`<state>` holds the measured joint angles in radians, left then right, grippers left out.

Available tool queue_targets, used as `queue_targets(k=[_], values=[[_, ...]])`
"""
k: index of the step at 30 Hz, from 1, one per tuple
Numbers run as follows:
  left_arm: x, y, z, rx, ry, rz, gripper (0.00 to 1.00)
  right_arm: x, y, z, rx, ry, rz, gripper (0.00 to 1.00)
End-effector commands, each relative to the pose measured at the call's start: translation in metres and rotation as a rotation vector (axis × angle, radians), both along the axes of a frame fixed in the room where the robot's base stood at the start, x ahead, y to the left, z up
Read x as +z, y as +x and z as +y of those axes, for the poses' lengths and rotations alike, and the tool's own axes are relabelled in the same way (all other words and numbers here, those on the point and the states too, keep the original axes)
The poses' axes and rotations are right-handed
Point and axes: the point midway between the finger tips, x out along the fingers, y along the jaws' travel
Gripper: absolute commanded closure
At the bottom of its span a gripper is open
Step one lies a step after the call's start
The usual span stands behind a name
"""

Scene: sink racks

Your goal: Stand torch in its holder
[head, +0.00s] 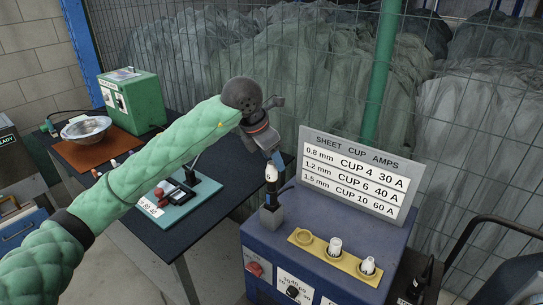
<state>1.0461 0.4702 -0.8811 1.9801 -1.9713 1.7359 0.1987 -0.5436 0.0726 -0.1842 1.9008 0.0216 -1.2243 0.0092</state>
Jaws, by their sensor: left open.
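The torch (272,188) is a slim dark piece with a pale band near its top. It stands about upright at the left edge of the blue machine (322,262), with its lower end at the grey block holder (270,217). How deep it sits cannot be told. My left gripper (276,157) is open just above the torch's top, pointing down. Whether a fingertip touches the torch is unclear. My right gripper is out of view.
A sign board (352,172) stands behind the machine top. A yellow strip (318,249) holds two white cups and an empty ring. The dark table (195,232) at left carries a teal mat (200,204), a green box (133,103) and a metal bowl (86,128).

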Motion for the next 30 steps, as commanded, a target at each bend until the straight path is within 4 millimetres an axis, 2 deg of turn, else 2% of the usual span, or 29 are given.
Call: queue_targets(k=[8, 10, 12, 20, 23, 30], values=[[0.007, 0.0, 0.0, 0.0, 0.0, 0.001, 0.49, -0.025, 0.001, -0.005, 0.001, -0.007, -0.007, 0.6], [0.008, 0.0, 0.001, 0.0, 0.0, -0.001, 0.49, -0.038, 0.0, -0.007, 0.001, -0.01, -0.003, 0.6], [0.011, -0.001, 0.002, 0.0, 0.0, 0.0, 0.49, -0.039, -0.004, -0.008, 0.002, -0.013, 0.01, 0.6], [0.028, -0.005, 0.008, -0.001, 0.0, -0.002, 0.49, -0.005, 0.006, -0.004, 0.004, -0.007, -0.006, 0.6], [0.037, -0.007, 0.012, 0.0, 0.0, -0.002, 0.49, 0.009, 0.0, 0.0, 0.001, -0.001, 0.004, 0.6], [0.069, -0.013, 0.023, -0.001, 0.0, -0.004, 0.49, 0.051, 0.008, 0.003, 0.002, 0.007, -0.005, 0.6]])
